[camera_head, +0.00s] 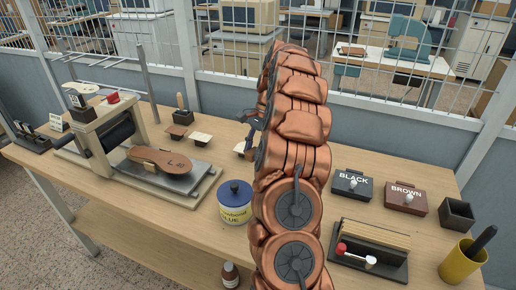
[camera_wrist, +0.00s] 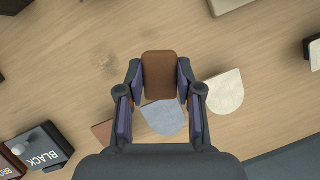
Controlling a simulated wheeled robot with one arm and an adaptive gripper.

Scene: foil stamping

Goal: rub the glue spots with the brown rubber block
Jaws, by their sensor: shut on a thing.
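In the wrist view my gripper (camera_wrist: 160,88) is shut on the brown rubber block (camera_wrist: 160,75), which sits between its two fingers above the wooden table. Faint darker smudges (camera_wrist: 104,63) show on the table wood left of the block; they may be the glue spots, but I cannot tell for sure. In the head view my own arm covers most of the gripper, and the block cannot be made out there. Whether the block touches the table is not clear.
A light grey rounded piece (camera_wrist: 164,117) and a cream one (camera_wrist: 225,92) lie near my gripper. The BLACK box (camera_head: 352,184) and BROWN box (camera_head: 405,196) stand right of my arm. The stamping press (camera_head: 110,130) and glue jar (camera_head: 234,205) stand left.

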